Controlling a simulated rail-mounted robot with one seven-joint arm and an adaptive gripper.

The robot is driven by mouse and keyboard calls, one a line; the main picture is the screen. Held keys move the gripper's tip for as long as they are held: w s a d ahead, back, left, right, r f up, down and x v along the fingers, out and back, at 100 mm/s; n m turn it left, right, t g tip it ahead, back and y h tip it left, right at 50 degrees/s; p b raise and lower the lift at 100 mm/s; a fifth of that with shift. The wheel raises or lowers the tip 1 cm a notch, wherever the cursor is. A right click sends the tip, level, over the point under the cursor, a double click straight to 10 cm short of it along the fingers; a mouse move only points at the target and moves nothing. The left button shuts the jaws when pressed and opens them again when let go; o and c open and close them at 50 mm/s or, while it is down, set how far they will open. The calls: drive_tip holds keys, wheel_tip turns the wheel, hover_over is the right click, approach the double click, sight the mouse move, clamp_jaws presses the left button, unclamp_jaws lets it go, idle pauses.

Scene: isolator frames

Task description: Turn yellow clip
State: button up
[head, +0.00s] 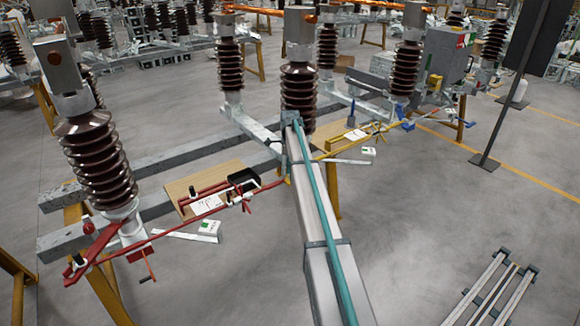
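A yellow rod (345,146) runs from the central insulator toward the right insulator, in the middle right of the head view. A small yellow clip-like part (379,128) sits near its right end, in front of a wooden board. It is too small to tell how the clip is turned. A long pale beam with a teal tube along it rises from the bottom middle to the central insulator and may be part of my own body. I cannot make out my gripper or its fingers in this view.
A red rod (215,208) with a similar clip (241,199) lies at left, by a wooden board (217,178) with a black tray (243,179). Brown ribbed insulators (97,165) stand on grey beams. A grey box (446,55) and blue part (407,125) are at right.

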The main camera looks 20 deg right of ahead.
clamp_jaws()
drive_tip(key=shift+f+n, duration=0.1)
drive_tip(key=shift+n, duration=0.2)
drive_tip(key=n+b, duration=0.1)
drive_tip(key=n, duration=0.2)
drive_tip(key=n+b, duration=0.1)
drive_tip(key=n, duration=0.4)
drive_tip(key=n+b, duration=0.1)
drive_tip(key=n, duration=0.3)
drive_tip(key=shift+n, duration=0.3)
drive_tip(key=n, duration=0.4)
drive_tip(key=shift+n+b, duration=0.3)
drive_tip(key=shift+b, duration=0.05)
